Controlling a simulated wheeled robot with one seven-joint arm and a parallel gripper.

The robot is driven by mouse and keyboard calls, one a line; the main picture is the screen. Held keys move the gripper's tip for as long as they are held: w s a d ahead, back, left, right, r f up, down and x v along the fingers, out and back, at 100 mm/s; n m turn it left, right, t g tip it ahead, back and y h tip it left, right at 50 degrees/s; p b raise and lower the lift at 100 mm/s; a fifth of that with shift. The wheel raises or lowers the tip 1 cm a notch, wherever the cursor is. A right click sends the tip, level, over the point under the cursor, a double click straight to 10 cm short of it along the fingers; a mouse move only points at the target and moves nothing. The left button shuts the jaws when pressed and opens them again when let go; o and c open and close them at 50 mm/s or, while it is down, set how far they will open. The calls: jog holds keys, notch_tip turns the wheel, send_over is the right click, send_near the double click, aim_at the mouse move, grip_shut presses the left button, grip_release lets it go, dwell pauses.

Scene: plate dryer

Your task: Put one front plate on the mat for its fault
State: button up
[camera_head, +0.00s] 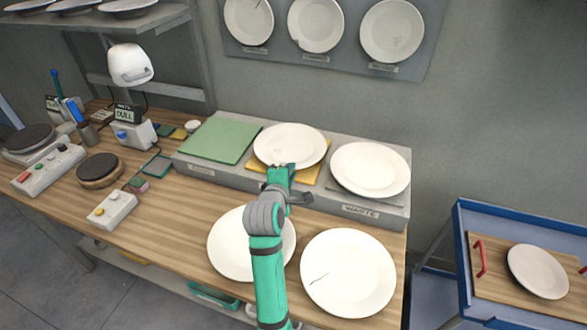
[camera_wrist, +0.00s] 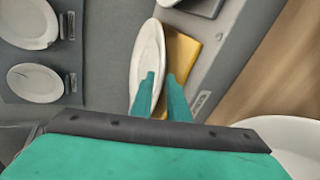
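Two white front plates lie on the wooden bench: the left one (camera_head: 228,245) is partly hidden by my arm, and the right one (camera_head: 355,280) has a dark crack-like line on its left side. A white plate (camera_head: 290,143) lies over the yellow mat (camera_head: 258,168), with a small mark at its near rim. My gripper (camera_head: 280,168) is at that near rim. In the wrist view its fingers (camera_wrist: 161,76) stand apart on either side of the plate's rim (camera_wrist: 147,55); contact is unclear. Another white plate (camera_head: 371,168) covers most of the grey mat above the "WASTE" label. The green mat (camera_head: 221,140) is bare.
Sample plates (camera_head: 316,24) hang on a labelled wall board behind the grey raised stand (camera_head: 340,200). A blue cart (camera_head: 463,260) with a plate on a wooden tray stands at the right. A lamp (camera_head: 130,64), control boxes and a "DULL" display (camera_head: 128,113) occupy the left bench.

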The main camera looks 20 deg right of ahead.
jog(key=v, duration=0.7)
